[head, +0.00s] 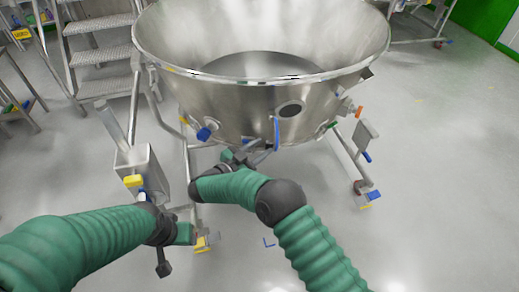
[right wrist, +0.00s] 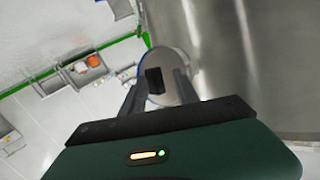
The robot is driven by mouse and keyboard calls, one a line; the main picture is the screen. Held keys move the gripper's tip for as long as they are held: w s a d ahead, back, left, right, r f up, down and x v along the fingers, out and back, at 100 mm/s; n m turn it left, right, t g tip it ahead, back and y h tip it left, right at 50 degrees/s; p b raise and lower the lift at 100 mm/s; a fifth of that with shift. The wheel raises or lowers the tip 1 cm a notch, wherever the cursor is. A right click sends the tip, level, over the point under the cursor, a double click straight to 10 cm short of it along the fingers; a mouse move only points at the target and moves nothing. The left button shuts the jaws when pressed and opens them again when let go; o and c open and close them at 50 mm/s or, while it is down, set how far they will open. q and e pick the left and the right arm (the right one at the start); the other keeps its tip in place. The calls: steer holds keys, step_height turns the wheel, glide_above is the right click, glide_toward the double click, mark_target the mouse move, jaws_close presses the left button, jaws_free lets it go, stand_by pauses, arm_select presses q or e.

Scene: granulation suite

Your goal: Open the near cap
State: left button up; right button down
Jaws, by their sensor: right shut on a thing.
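The large steel bowl (head: 230,95) fills the upper middle of the head view. A dark oval port (head: 290,109) is on its near side. A thin blue edge (head: 276,132) stands just below and left of the port; it looks like the cap seen edge-on. My right gripper (head: 258,152) is beside this blue edge, under the bowl. In the right wrist view the round grey cap (right wrist: 176,66), with a blue rim and dark block, sits between my right fingers, which are shut on it. My left gripper (head: 193,236) is low at left; its fingers are unclear.
Steel steps (head: 103,52) stand at the back left. A grey box post (head: 138,170) with a yellow part is left of the bowl. The bowl's frame legs and casters (head: 368,198) stand on the floor at both sides. Open floor (head: 440,200) lies to the right.

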steer(key=shift+w+d+r, duration=0.1)
steer(key=shift+w+r, duration=0.6)
steer(key=shift+r, duration=0.1)
steer(key=c, duration=1.4)
jaws_free()
steer(key=shift+w, duration=0.1)
steer(key=o, duration=0.3)
steer(key=shift+w+f, duration=0.35)
steer(key=shift+f, duration=0.05)
steer(key=shift+s+r, duration=0.1)
steer(key=shift+s, duration=0.05)
steer(key=shift+c, duration=0.8)
arm_select(q)
steer(key=shift+w+d+f, duration=0.1)
steer(key=shift+w, duration=0.3)
arm_select(e)
steer(key=shift+c, duration=0.2)
steer(key=shift+s+a, duration=0.1)
steer(key=shift+a, duration=0.1)
steer(key=shift+c, duration=0.2)
steer(key=shift+d, duration=0.1)
